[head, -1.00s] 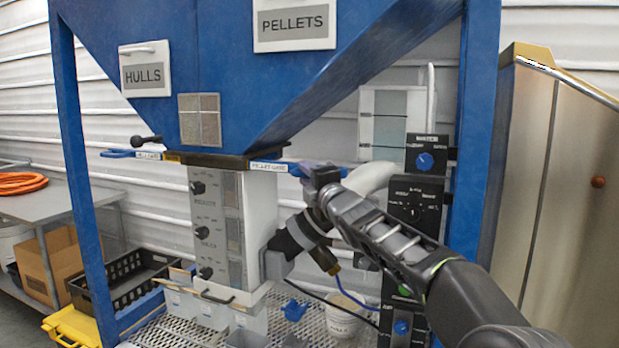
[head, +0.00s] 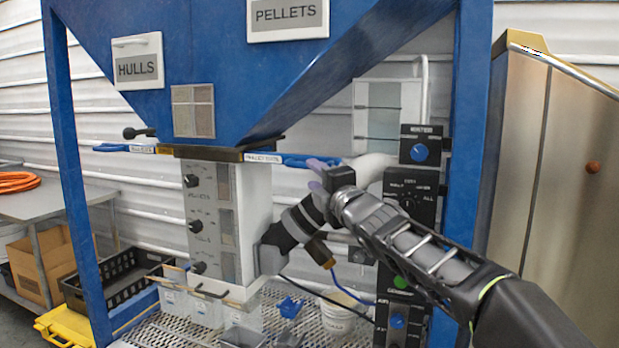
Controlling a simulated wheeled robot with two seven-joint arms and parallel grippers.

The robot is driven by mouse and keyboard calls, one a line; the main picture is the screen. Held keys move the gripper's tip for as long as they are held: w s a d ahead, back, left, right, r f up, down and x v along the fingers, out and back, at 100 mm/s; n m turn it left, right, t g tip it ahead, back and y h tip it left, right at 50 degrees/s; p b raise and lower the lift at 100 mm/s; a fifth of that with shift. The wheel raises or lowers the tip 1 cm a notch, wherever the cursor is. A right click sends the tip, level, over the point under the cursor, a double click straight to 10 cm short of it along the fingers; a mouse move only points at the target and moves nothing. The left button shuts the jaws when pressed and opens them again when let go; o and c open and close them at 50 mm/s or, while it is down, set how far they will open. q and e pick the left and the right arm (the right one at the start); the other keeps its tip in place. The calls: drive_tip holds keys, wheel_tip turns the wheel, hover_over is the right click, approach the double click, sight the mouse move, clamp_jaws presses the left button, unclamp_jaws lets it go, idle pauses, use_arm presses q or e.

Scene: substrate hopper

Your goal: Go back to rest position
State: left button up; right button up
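My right arm comes in from the lower right. My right gripper (head: 317,174) has light purple fingertips that stand apart, with nothing seen between them. It is in front of the hopper's white duct, close to the blue handle of the pellet gate (head: 303,161); I cannot tell whether they touch. The blue hopper (head: 235,75) carries a HULLS label (head: 138,62) and a PELLETS label (head: 288,14). The hulls gate handle (head: 112,148) sticks out on the left. My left gripper is not in view.
A white dosing column (head: 258,215) with black knobs stands under the hopper. A black control panel (head: 410,190) is behind my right arm. A white bucket (head: 340,315) and a blue scoop (head: 290,308) are on the mesh shelf. A metal cabinet (head: 560,190) stands at right.

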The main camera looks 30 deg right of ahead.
drive_tip(key=shift+s, duration=0.1)
idle(0.6)
